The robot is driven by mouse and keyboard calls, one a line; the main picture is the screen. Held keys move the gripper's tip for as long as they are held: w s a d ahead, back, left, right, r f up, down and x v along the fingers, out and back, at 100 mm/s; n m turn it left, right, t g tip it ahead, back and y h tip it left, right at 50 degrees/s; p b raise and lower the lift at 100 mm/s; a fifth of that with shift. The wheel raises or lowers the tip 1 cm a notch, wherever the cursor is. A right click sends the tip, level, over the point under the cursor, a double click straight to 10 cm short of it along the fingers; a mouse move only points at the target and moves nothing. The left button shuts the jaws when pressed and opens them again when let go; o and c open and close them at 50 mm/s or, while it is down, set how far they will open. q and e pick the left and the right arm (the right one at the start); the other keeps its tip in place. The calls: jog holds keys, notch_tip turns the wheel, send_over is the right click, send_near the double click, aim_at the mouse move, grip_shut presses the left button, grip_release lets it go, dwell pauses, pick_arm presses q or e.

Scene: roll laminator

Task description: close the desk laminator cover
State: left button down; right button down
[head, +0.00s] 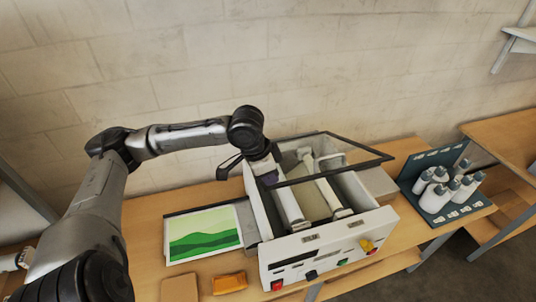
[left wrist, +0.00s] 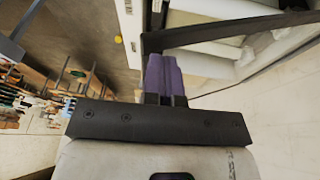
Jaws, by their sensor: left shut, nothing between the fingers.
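The desk laminator (head: 330,240) is a white box on the table, with rollers (head: 322,192) visible inside. Its cover (head: 335,172) is a dark-framed clear panel. It stands raised over the body, so the inside is exposed. My left gripper (head: 268,179) is at the left end of the cover, by its frame corner. In the left wrist view the purple fingers (left wrist: 164,75) are together and empty, and the dark cover frame (left wrist: 225,30) passes close to their tips. I cannot tell if they touch it. My right gripper is not in view.
A green landscape print (head: 203,233) lies left of the laminator. An orange object (head: 229,283) and a tan block (head: 180,288) are at the front. A dark rack with white bottles (head: 440,188) stands to the right. The wall is behind.

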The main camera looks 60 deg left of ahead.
pick_arm(q)
jog(key=d+f+b, duration=0.1)
jog(key=d+f, duration=0.4)
jog(key=f, duration=0.8)
jog(key=shift+s+f, duration=0.25)
jog(key=shift+s, duration=0.2)
jog(key=shift+r, duration=0.1)
jog(key=s+d+r+p, duration=0.1)
jog(key=s+r, duration=0.1)
jog(key=r, duration=0.4)
jog(key=s+d+r+p, duration=0.1)
jog(key=d+r+p, duration=0.1)
jog(key=r, duration=0.4)
jog(key=shift+s+r+p, duration=0.3)
jog(key=shift+s, duration=0.1)
